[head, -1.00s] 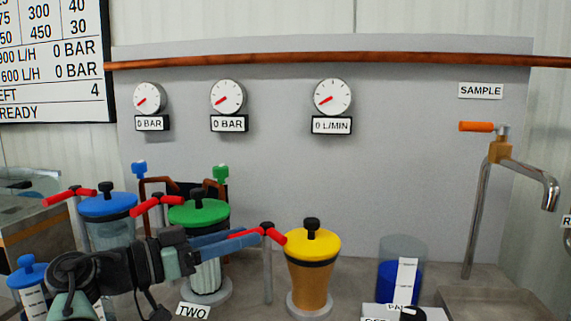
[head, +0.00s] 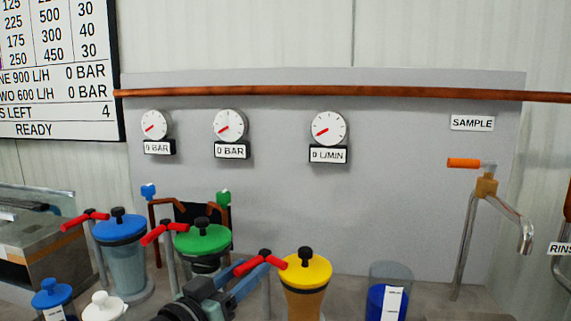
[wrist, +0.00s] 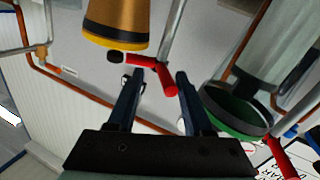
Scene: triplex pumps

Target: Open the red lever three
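In the wrist view the red lever (wrist: 152,73) appears upside down, just beyond and between the fingertips. My gripper (head: 255,268) is open, its two dark blue fingers reaching up to the lever from the lower left. In the wrist view my gripper (wrist: 158,80) holds nothing. Whether a finger touches the lever I cannot tell.
The green-lidded pump (head: 203,240) and its red lever (head: 163,231) stand left of my gripper. The blue-lidded pump (head: 122,250) and its lever (head: 85,219) are further left. A blue-filled glass cylinder (head: 388,295) stands to the right. The gauges (head: 328,128) read zero.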

